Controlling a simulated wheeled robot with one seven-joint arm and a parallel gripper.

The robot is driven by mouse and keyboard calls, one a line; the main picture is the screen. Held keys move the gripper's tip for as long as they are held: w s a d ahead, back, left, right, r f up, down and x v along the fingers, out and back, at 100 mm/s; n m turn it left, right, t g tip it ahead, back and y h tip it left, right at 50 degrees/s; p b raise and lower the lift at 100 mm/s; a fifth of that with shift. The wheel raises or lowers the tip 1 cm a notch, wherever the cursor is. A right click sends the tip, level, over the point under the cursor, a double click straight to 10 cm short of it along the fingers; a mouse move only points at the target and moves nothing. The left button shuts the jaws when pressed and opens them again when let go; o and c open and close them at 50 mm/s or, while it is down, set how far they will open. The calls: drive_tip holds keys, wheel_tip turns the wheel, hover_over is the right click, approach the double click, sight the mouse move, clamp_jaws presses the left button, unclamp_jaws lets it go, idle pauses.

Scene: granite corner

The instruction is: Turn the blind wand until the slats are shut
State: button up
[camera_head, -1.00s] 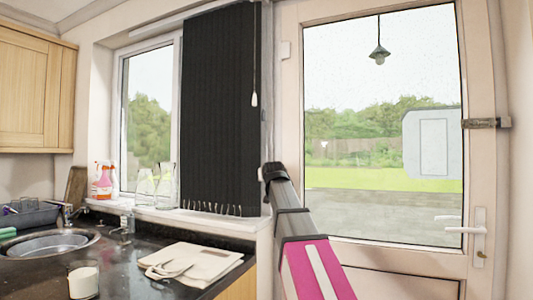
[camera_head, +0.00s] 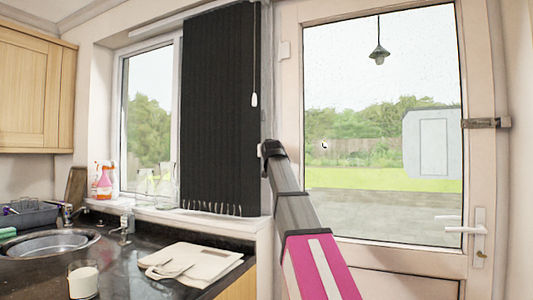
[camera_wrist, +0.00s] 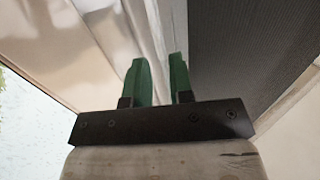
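The dark vertical blind (camera_head: 215,110) hangs over the right part of the window, its slats side by side with no clear gaps. A thin pale wand or cord (camera_head: 254,45) hangs by its right edge and ends in a white pull (camera_head: 254,99). My arm's end is just right of the blind, below the pull and apart from it in the picture. In the wrist view my gripper (camera_wrist: 158,62) has two green fingers, apart, with nothing seen between them. The blind (camera_wrist: 262,45) fills the upper right there. I cannot make out the wand in that view.
The glazed door (camera_head: 385,160) is right of my arm. The sill (camera_head: 190,218) holds glass bottles (camera_head: 155,182) and a pink spray bottle (camera_head: 104,182). The dark counter (camera_head: 125,270) bears a sink (camera_head: 50,243), a folded cloth (camera_head: 195,262) and a glass (camera_head: 83,281).

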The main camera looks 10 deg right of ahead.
drive_tip(key=w, duration=0.4)
drive_tip(key=shift+w+d, duration=0.15)
drive_tip(key=shift+w, duration=0.05)
clamp_jaws()
drive_tip(key=shift+m+h, duration=0.7)
drive_tip(key=shift+h, duration=0.4)
unclamp_jaws()
